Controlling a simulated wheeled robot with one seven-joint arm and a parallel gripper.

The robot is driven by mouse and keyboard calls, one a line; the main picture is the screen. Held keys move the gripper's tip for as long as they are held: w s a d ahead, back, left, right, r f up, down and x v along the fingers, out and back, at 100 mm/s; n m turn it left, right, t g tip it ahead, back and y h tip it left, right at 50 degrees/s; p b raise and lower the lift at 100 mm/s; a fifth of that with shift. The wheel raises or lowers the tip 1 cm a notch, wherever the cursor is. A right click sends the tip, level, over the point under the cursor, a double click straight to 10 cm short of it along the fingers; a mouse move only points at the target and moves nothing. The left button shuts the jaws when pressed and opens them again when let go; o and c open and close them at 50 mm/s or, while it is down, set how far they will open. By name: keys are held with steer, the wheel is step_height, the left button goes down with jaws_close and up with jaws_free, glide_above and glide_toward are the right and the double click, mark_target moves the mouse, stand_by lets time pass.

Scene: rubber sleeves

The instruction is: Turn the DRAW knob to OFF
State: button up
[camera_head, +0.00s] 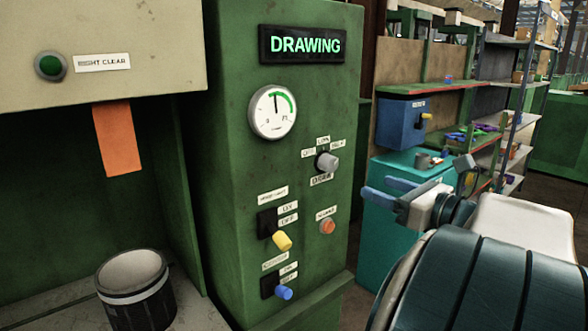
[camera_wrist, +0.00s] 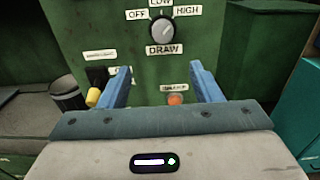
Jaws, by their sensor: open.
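The DRAW knob (camera_head: 327,161) is a grey round knob on the front of the green cabinet. In the wrist view the knob (camera_wrist: 163,31) has OFF at its left, LOW above, HIGH at its right and DRAW below. A small mark at its top seems to point at LOW. My gripper (camera_head: 382,190) is open and empty, to the right of the cabinet and apart from the knob. In the wrist view my gripper (camera_wrist: 160,69) has its two blue fingers spread, with the knob above and between them in the picture.
A lit DRAWING sign (camera_head: 301,45) and a round gauge (camera_head: 272,112) sit above the knob. Below are a yellow-tipped lever (camera_head: 282,241), a blue-tipped lever (camera_head: 284,292) and an orange button (camera_head: 328,227). A dark bin (camera_head: 136,291) stands left. A teal cabinet (camera_head: 395,250) stands behind my gripper.

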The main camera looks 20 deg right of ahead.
mark_target(333, 166)
steer(key=x, duration=0.9)
steer(key=p+x, duration=0.1)
steer(key=x, duration=0.3)
steer(key=shift+w+d+r, duration=0.1)
steer(key=shift+w+r, duration=0.15)
steer(key=shift+w, duration=0.15)
steer(key=c, duration=1)
